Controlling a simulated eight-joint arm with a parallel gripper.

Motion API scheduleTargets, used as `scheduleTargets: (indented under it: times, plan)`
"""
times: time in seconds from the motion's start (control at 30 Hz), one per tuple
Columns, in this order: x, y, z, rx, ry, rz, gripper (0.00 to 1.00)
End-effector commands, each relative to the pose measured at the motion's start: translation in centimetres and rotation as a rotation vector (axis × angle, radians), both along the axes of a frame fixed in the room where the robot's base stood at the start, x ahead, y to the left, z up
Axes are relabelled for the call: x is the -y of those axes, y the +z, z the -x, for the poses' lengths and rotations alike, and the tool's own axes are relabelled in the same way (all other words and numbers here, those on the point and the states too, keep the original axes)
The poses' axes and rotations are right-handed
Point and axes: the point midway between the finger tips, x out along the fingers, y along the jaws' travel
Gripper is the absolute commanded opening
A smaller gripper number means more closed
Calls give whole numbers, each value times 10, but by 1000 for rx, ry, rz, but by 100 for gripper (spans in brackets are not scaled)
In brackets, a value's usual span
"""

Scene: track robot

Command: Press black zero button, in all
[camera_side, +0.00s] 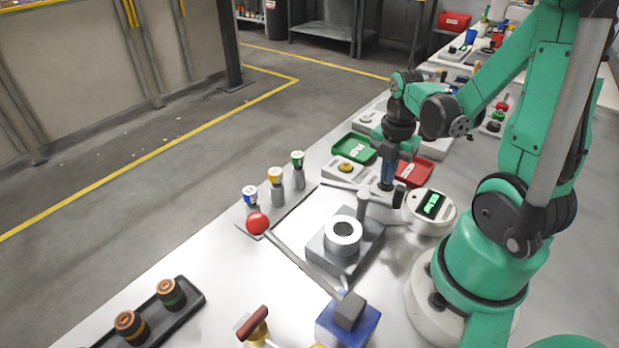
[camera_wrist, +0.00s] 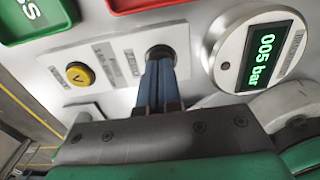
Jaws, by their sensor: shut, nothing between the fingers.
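The black button (camera_wrist: 160,50) shows in the wrist view as a dark round shape at the right end of a light panel (camera_wrist: 110,62). My gripper's blue fingers (camera_wrist: 159,62) are shut and empty. Their tips are at the black button and hide its lower part. I cannot tell whether they press it or only touch or hover over it.
A yellow button (camera_wrist: 80,75) with a check mark sits left on the same panel. A green tray (camera_side: 355,148) and a red tray (camera_side: 413,172) lie behind. A grey block with a ring (camera_side: 343,236) and levers stand in front.

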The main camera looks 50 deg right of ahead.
Motion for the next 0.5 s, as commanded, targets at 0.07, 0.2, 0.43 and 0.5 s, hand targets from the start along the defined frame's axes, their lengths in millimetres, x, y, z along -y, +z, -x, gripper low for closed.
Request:
scheduleTargets:
  times: [0.07,0.2,0.43,0.5]
  plan:
    - [0,-1,0,0,0,0,0]
    - [0,-1,0,0,0,0,0]
    - [0,-6,0,0,0,0,0]
    - [0,-11,0,0,0,0,0]
